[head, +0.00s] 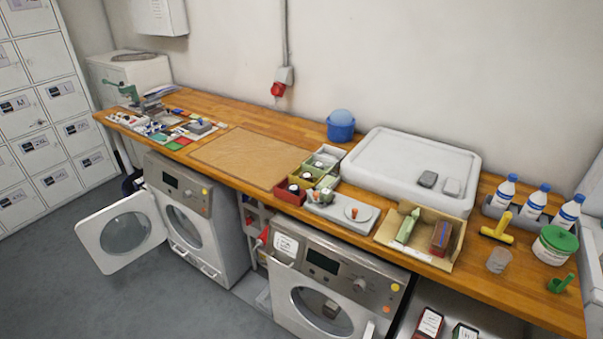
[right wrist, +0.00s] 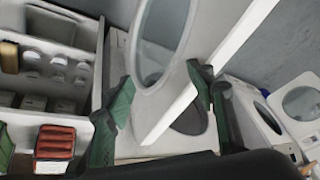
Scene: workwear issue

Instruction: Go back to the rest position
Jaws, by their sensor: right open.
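My right gripper (right wrist: 160,115) shows in the right wrist view, its green fingers spread apart. The edge of a white door panel (right wrist: 192,92) with a round window lies in the gap between the fingers, as seen from this camera; I cannot tell whether they touch it. Neither of my grippers shows in the head view. There, the left washing machine (head: 190,222) has its round-windowed door (head: 120,232) swung wide open to the left. The right washing machine (head: 322,290) stands beside it, its round front window partly cut off by the lower edge.
A wooden worktop (head: 330,232) runs above the machines, with small bins (head: 293,193), a cardboard tray (head: 425,238), a white basin (head: 405,165) and bottles (head: 535,203) on it. Grey lockers (head: 62,100) stand at the left. The floor at the lower left is clear.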

